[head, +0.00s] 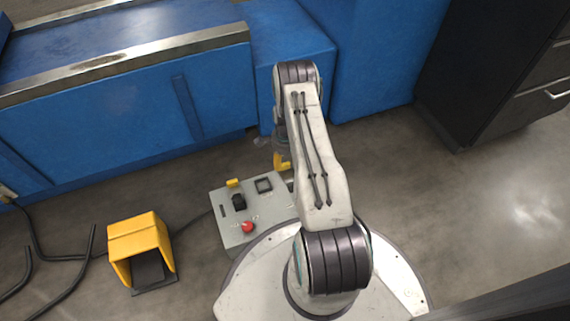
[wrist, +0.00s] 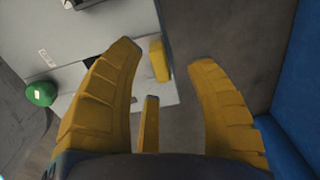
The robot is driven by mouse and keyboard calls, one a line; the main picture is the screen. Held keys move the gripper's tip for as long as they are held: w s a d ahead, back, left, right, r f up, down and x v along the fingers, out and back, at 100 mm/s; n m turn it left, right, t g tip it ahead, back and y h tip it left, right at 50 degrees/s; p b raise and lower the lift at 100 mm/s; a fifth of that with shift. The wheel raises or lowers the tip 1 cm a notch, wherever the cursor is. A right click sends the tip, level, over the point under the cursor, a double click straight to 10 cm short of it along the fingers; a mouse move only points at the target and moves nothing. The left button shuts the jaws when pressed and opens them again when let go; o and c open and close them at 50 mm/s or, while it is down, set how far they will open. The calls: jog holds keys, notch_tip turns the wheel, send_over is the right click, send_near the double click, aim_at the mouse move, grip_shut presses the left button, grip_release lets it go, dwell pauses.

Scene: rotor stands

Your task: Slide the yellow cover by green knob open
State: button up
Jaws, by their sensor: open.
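A green knob (wrist: 41,93) stands on the grey control box (wrist: 50,28), at the left of the wrist view. In the head view the green knob is hidden behind my arm. A short yellow block (wrist: 158,60), apparently part of the yellow cover, shows at the box's edge. A narrow yellow bar (wrist: 149,125) shows nearer; I cannot tell whether it belongs to the cover. My gripper (wrist: 168,56) is open, its two yellow fingers apart, with the block between their tips in the wrist view; contact cannot be told. My gripper (head: 283,162) is partly hidden by my arm in the head view.
The box carries a red button (head: 248,227), a black control (head: 239,202) and another yellow piece (head: 233,183). A yellow pedal housing (head: 139,240) and black cables lie left. A blue machine (head: 110,120) stands behind, and a dark cabinet (head: 485,70) is at right.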

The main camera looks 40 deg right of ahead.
aim_at(285, 164)
notch_tip(285, 164, up, 9)
jog(key=shift+f, duration=0.15)
dwell(0.8)
